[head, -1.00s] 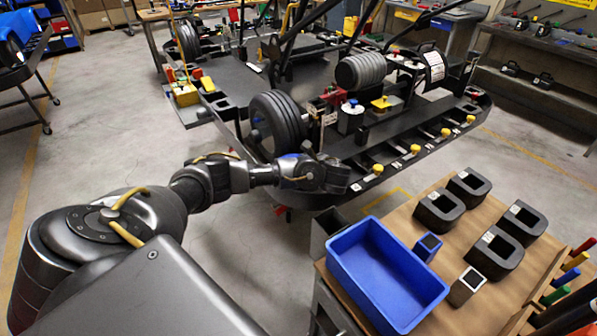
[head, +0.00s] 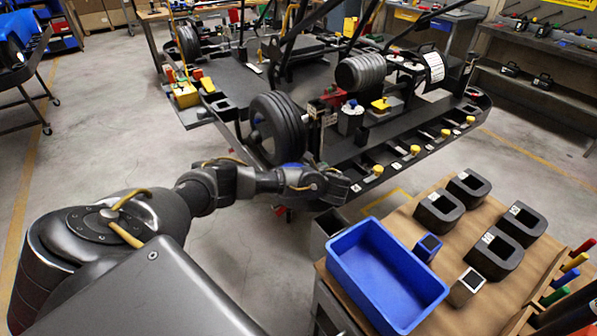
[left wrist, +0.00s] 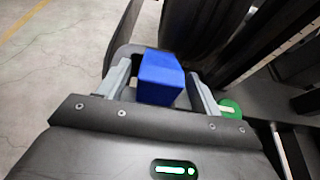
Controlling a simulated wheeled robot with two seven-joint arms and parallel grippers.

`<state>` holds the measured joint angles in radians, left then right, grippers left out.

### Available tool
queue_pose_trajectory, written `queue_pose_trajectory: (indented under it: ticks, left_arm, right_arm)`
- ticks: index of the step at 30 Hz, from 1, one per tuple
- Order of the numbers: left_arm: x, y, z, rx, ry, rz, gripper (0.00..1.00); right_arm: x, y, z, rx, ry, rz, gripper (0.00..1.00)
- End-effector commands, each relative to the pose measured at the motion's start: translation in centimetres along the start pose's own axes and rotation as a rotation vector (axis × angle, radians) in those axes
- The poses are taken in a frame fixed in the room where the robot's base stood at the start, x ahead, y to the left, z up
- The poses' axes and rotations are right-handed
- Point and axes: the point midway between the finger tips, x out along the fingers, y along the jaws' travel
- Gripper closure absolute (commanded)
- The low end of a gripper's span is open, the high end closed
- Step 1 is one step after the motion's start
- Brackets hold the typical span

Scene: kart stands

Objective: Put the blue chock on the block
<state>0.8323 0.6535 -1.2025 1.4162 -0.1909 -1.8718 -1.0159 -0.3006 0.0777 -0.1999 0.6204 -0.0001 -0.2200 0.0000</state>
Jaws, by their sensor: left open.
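The blue chock (left wrist: 160,78) shows in the left wrist view as a plain blue block beside a dark tyre. My left gripper (left wrist: 161,85) is open, with one finger on each side of the chock. I cannot tell whether either finger touches it. In the head view my left gripper (head: 330,186) is by the front of the kart, near the front tyre, and its fingers are hard to make out. The chock cannot be clearly told there. I cannot tell which thing is the block. My right gripper is not in view.
A table at the lower right holds a blue bin (head: 385,272), a blue-sided small box (head: 428,247), a grey small box (head: 466,287) and several black U-shaped holders (head: 439,212). The kart tyre (head: 277,128) stands close behind my arm. Floor to the left is clear.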

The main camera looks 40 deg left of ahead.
Motion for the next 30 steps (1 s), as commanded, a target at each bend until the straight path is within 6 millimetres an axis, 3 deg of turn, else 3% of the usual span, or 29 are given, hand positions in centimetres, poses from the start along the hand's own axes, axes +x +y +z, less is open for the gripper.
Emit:
queue_pose_trajectory:
  ticks: [6,11,15,21,30]
  left_arm:
    - [-0.2,0.0,0.1,0.000,0.000,-0.001,0.35]
    - [-2.4,-0.1,-0.1,-0.001,0.003,-0.005,0.35]
    - [-5.8,-0.1,0.8,0.002,0.002,-0.001,0.35]
    - [-8.3,0.0,1.1,0.002,0.001,0.000,0.35]
    - [-11.3,0.0,0.6,0.001,0.001,0.000,0.35]
  right_arm:
    - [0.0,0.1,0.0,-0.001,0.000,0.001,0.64]
    - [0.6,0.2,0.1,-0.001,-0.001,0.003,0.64]
    - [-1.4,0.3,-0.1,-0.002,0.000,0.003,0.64]
    - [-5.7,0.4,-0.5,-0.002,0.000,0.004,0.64]
    - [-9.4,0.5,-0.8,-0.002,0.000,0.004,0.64]
